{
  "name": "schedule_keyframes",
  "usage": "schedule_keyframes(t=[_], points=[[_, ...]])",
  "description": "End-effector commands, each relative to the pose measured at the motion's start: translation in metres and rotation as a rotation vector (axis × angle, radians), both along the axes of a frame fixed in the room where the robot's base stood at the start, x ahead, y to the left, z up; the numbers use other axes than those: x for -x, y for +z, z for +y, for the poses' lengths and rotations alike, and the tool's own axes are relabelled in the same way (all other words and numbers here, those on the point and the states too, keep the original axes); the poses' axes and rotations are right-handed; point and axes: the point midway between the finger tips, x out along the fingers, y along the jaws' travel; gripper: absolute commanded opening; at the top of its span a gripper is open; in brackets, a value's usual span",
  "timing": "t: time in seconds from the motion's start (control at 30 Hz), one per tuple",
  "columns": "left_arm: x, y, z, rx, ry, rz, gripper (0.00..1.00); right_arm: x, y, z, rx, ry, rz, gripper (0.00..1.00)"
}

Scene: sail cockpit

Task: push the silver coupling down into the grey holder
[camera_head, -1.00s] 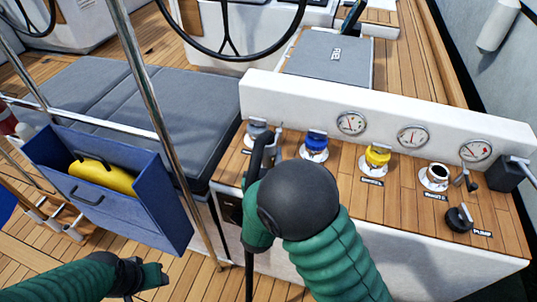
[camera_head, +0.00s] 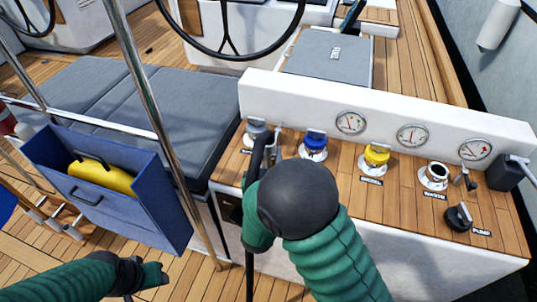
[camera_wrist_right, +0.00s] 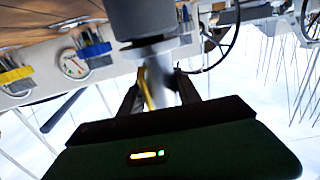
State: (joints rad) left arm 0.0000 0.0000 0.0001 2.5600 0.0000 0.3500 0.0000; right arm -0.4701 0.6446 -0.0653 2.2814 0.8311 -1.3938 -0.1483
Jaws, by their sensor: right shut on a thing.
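My right gripper (camera_head: 268,152) is at the left end of the wooden console, beside a grey fitting (camera_head: 255,129), which looks like the grey holder. In the right wrist view the gripper (camera_wrist_right: 160,98) is shut on the silver coupling (camera_wrist_right: 161,82), a smooth cylinder between the two dark fingers. The coupling's end meets the grey holder (camera_wrist_right: 143,18), a wide dark-grey cylinder. How deep it sits inside is hidden. My left gripper (camera_head: 158,276) is low at the left, away from the console; its fingers are too unclear to tell open from shut.
A steel pole (camera_head: 160,120) and blue box (camera_head: 120,190) stand left.

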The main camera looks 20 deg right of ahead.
Motion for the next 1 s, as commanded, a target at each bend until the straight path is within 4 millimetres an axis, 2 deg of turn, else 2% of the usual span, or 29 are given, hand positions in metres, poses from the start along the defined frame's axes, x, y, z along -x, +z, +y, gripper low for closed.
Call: schedule_keyframes(t=[0.53, 0.57, 0.6, 0.87, 1.0], points=[[0.0, -0.009, 0.0, 0.0, 0.0, 0.0, 0.48, 0.0, -0.01, 0.0, 0.0, 0.0, -0.003, 0.0], [0.0, -0.008, 0.0, 0.0, 0.0, 0.0, 0.48, 0.0, -0.009, 0.0, 0.0, 0.0, -0.003, 0.43], [0.0, -0.007, 0.0, 0.0, 0.0, 0.0, 0.48, 0.0, -0.008, 0.0, 0.0, 0.0, -0.002, 0.49], [0.0, -0.008, 0.0, 0.0, 0.0, 0.0, 0.48, 0.0, -0.01, 0.0, 0.0, 0.0, 0.002, 0.49], [0.0, -0.007, 0.0, 0.0, 0.0, 0.0, 0.48, 0.007, -0.01, 0.004, -0.001, 0.002, 0.002, 0.49]])
